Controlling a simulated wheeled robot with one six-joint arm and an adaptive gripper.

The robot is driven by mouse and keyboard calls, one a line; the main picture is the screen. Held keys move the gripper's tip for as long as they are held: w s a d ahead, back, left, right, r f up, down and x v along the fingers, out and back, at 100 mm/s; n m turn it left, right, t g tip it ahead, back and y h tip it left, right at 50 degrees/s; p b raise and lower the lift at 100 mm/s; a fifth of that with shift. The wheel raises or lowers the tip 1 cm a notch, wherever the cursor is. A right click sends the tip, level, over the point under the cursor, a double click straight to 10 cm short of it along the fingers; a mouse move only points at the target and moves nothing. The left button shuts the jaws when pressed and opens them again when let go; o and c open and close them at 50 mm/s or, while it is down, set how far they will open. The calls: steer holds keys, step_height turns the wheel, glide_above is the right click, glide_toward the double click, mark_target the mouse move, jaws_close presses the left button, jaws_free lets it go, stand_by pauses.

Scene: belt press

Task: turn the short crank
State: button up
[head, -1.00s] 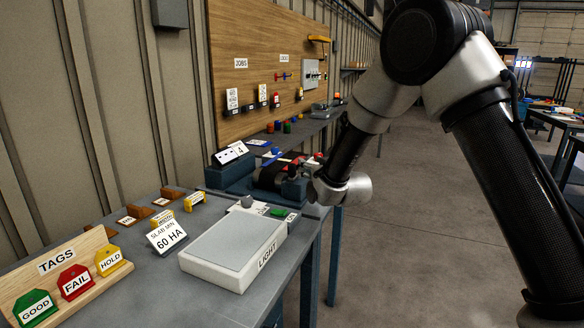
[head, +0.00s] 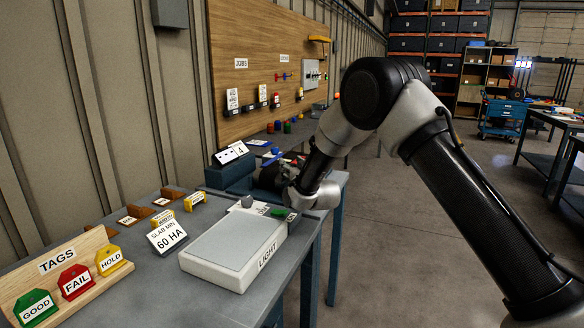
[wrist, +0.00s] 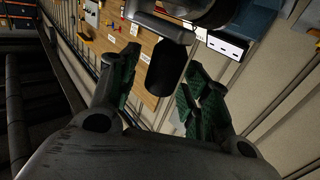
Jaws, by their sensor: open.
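In the wrist view, a crank with a black rounded grip (wrist: 167,66) on a grey arm (wrist: 158,22) shows ahead of my gripper (wrist: 155,82). My gripper is open, with green-padded fingers to either side of the grip in the picture. No contact with the grip shows, and I cannot tell how deep it sits between the fingers. In the head view, my gripper (head: 276,178) is at the blue-grey press (head: 232,174) on the bench, where my wrist hides most of the crank. I cannot read from its look whether it is the short one.
A white light box (head: 232,252) lies in front of the press, near the bench edge. A hardness sign (head: 166,235) and the tags rack (head: 75,275) stand at the left. The floor to the right is open.

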steer(key=shift+c, duration=0.4)
steer(key=c, duration=1)
steer(key=shift+o, duration=0.2)
steer(key=shift+d+y, duration=0.15)
steer(key=shift+y, duration=0.15)
steer(key=d+n+g+y, duration=0.1)
steer(key=y, duration=0.1)
steer(key=n+g+y, duration=0.2)
steer(key=shift+s+d+n, duration=0.1)
steer(key=shift+d+n, duration=0.2)
steer(key=shift+d, duration=0.1)
steer(key=shift+w+d+n+g+y, duration=0.35)
steer(key=shift+d+n+g+y, duration=0.5)
steer(key=shift+n+g, duration=1.5)
steer(key=shift+w+d+n+g+y, duration=0.45)
steer(key=shift+n+g+y, duration=0.8)
steer(key=shift+g, duration=1.95)
steer(key=shift+w+d+n+g+y, duration=0.3)
steer(key=shift+d+n+g+y, duration=0.45)
steer(key=shift+n+g, duration=1.7)
steer(key=shift+w+d+g+h, duration=0.15)
steer(key=shift+g+h, duration=0.1)
steer(key=shift+g, duration=0.65)
